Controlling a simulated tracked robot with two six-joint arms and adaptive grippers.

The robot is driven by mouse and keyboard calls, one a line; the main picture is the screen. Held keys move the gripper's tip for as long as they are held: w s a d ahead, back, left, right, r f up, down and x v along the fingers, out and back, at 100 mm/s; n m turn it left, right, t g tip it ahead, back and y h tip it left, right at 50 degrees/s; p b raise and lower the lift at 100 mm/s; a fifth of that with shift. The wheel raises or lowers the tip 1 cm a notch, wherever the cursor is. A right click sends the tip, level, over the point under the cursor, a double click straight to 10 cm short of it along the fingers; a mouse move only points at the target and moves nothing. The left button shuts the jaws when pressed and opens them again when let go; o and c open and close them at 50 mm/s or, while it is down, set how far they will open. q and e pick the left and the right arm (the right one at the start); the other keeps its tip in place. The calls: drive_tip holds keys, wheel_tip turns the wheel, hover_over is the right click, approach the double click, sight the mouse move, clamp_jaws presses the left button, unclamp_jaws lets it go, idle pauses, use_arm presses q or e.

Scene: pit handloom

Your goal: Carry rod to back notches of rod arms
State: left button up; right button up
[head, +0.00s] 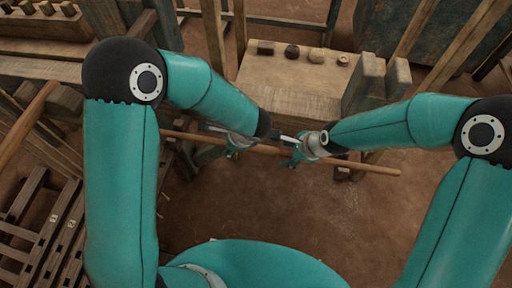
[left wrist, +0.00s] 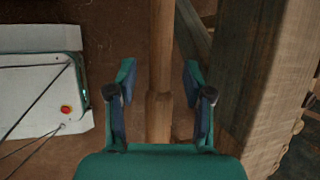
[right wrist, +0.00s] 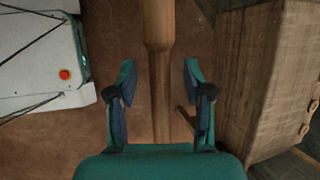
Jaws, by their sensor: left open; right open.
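The rod (head: 375,168) is a long pale wooden bar, running slightly downhill from left to right across the head view. My left gripper (head: 234,152) and my right gripper (head: 292,160) are both at its middle stretch, a short way apart. In the left wrist view the rod (left wrist: 162,50) lies between the open fingers, with a gap on each side. In the right wrist view the rod (right wrist: 158,30) also runs between the open fingers, with gaps on both sides. I cannot make out the back notches of the rod arms.
A wooden bench (head: 285,88) stands beyond the rod, with several small round and square items along its far edge. Wooden posts and a slatted frame (head: 45,225) with treadles fill the left. Bare brown floor (head: 300,215) lies between my arms.

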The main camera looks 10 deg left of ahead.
use_arm(q)
clamp_jaws()
use_arm(e)
clamp_jaws()
